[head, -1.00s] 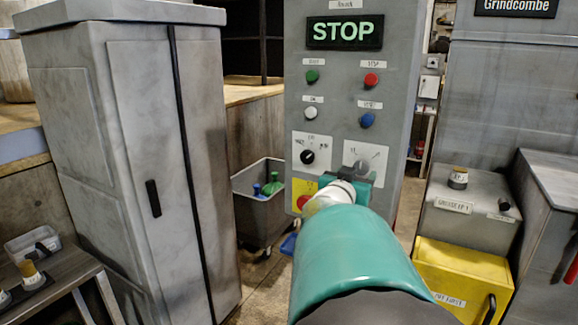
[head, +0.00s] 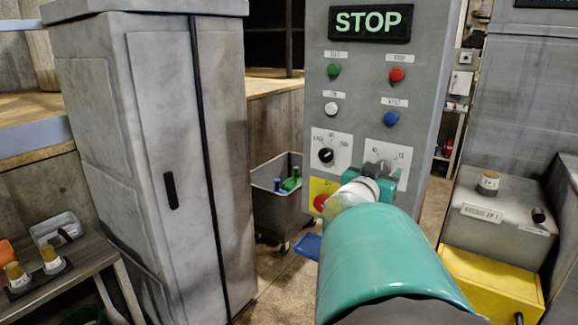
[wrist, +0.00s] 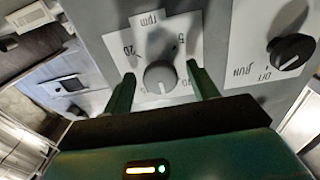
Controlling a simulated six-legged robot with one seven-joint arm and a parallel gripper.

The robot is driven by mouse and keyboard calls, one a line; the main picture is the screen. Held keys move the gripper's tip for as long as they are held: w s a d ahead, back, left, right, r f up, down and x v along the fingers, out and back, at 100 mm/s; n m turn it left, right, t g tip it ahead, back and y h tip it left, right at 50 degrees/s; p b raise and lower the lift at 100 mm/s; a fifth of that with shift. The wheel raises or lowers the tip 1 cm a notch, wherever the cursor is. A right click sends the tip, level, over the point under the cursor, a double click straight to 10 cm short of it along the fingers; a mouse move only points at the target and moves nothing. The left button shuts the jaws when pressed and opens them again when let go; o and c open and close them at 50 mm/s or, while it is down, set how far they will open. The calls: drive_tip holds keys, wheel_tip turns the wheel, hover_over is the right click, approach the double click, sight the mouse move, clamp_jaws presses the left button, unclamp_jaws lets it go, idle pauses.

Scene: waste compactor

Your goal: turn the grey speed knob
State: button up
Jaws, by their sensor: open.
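The grey speed knob (wrist: 160,76) sits on a white dial plate marked rpm on the control panel. The wrist view shows it upside down. My gripper (wrist: 160,73) is open, with one green finger on each side of the knob. A gap shows between the knob and each finger, and I cannot tell how deep the fingertips reach. In the head view the grey knob (head: 384,167) shows just above my gripper (head: 374,184), which hides the lower part of its dial.
A black selector knob (head: 326,156) is left of the dial, with a red button (head: 321,202) on yellow below it. Green, red, white and blue buttons sit above. A tall grey cabinet (head: 165,150) stands left, and a yellow box (head: 490,285) stands low right.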

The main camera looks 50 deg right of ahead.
drive_tip(key=shift+a, duration=0.1)
drive_tip(key=shift+c, duration=0.2)
drive_tip(key=c, duration=0.9)
drive_tip(key=shift+c, duration=0.2)
drive_tip(key=shift+r+m, duration=0.1)
drive_tip(key=shift+m, duration=0.3)
drive_tip(key=m, duration=2.1)
drive_tip(key=shift+r+m, duration=0.2)
drive_tip(key=shift+m, duration=0.1)
